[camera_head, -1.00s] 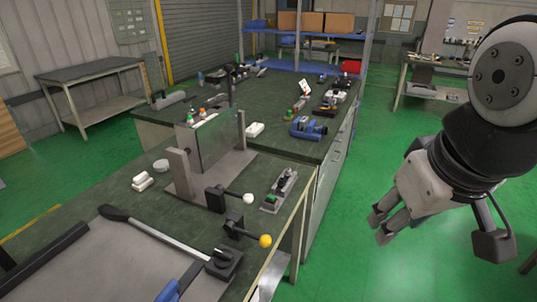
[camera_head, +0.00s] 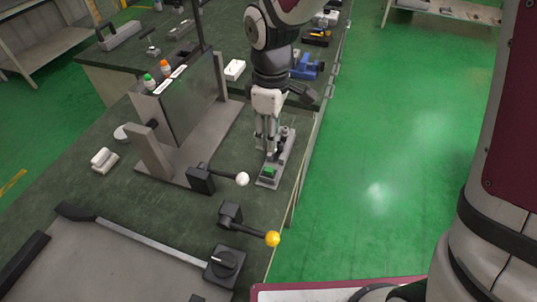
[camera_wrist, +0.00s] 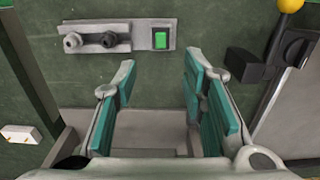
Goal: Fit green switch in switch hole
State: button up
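The green switch (camera_head: 268,171) is a small bright green block at the near end of a narrow grey plate (camera_head: 281,158) on the bench's right side. In the wrist view the green switch (camera_wrist: 160,40) shows in a dark square frame on the plate (camera_wrist: 133,28). I cannot tell whether that frame is the switch hole, or how deep the switch sits. My gripper (camera_head: 265,152) points down over the plate, close to the switch. In the wrist view my gripper (camera_wrist: 159,72) is open and empty, its fingers apart, with the switch beyond the fingertips.
A metal stand with an upright panel (camera_head: 190,98) is left of the plate. A white-knobbed lever (camera_head: 242,179) and a yellow-knobbed lever (camera_head: 272,239) are nearer. White blocks (camera_head: 104,159) lie left. The bench edge is close on the right.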

send_over(269, 169)
notch_tip(269, 169, down, 8)
jog(key=shift+s+d+r, duration=0.1)
jog(key=shift+d, duration=0.05)
jog(key=shift+a+f+p, duration=0.2)
jog(key=shift+f+p, duration=0.3)
jog(key=shift+f, duration=2)
grip_shut()
